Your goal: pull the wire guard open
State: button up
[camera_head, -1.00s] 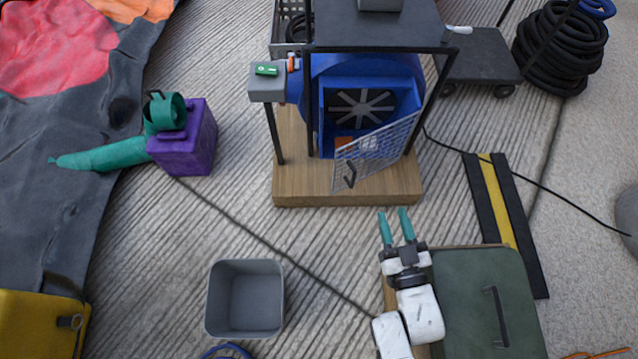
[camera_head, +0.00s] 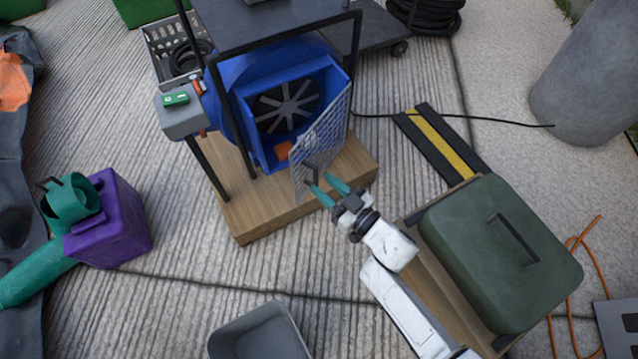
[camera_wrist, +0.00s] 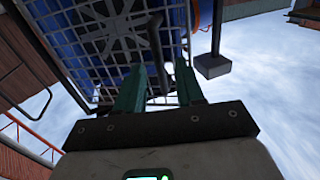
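The wire guard (camera_head: 322,140) is a grey mesh panel on the front of the blue blower (camera_head: 268,125). It stands partly swung out, hinged at its right edge, with the fan and an orange thing visible behind it. Its dark handle (camera_head: 312,173) is near the lower left edge. My gripper (camera_head: 327,190) has green fingers, spread apart, with their tips at the handle. In the wrist view the guard's mesh (camera_wrist: 110,40) fills the upper left, and the dark handle (camera_wrist: 157,50) passes between the open fingers (camera_wrist: 158,88). I cannot tell whether they touch it.
The blower stands on a wooden base (camera_head: 290,205) under a black-legged frame. A green case (camera_head: 500,250) lies right of my arm. A purple container (camera_head: 110,220) stands at left, a grey bin (camera_head: 260,335) at the bottom. A black cable (camera_head: 480,118) runs right.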

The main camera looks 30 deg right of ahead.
jog(key=shift+x, duration=1.15)
jog(key=shift+c, duration=0.4)
grip_shut()
